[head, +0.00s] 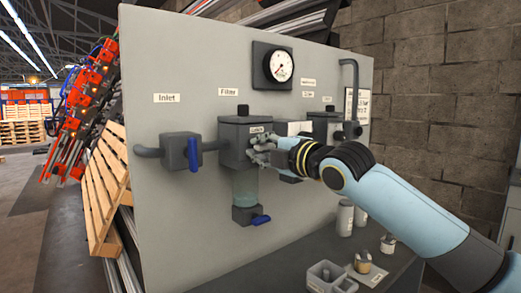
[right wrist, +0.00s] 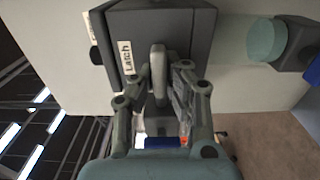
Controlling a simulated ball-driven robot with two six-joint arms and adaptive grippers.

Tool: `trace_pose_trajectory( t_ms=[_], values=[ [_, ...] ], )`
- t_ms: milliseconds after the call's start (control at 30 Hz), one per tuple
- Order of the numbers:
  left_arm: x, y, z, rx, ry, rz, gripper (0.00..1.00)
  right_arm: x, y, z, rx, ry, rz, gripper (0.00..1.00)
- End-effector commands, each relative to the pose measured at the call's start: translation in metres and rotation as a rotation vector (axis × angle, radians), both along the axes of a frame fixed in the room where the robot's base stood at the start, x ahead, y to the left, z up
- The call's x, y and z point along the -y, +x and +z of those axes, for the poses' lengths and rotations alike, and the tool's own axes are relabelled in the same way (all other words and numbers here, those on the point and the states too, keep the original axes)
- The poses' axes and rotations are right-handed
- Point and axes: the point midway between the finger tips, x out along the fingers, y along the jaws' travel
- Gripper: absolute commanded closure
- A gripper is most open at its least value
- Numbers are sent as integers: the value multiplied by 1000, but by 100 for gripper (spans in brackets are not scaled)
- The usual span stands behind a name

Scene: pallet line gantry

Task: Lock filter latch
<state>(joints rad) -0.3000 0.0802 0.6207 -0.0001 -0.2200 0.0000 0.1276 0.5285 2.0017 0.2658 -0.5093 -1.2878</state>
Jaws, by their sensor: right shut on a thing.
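The filter (head: 236,133) is a dark grey block on the upright panel, with a clear greenish bowl (head: 244,186) below it. In the right wrist view the filter block (right wrist: 200,35) carries a white "Latch" label (right wrist: 126,57). The latch (right wrist: 157,62) is a light grey rounded lever on the block's face, lying along the line of my gripper. My right gripper (head: 258,151) is at the front of the filter, and its fingers (right wrist: 162,78) are shut on the latch, one on each side. The latch is mostly hidden in the head view. My left gripper is not in view.
Left of the filter is an inlet valve (head: 178,148) with a blue handle. A drain valve (head: 246,215) with a blue handle hangs under the bowl. A gauge (head: 278,66) sits above. Bottles and small parts stand on the bench (head: 290,268) below. Wooden pallets (head: 108,190) are at left.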

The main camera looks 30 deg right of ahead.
Motion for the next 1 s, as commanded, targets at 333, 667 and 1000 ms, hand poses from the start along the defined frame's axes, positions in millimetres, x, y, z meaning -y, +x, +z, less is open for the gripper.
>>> trace_pose_trajectory(
  t_ms=[333, 667, 1000],
  values=[
    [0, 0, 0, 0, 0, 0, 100, 1, 0, -4, -9, -4, -2, 89],
    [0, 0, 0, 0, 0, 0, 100, 0, 0, -2, -4, -2, -1, 64],
    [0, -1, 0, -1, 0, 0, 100, 2, -24, -3, -5, -10, 1, 64]
  ],
)
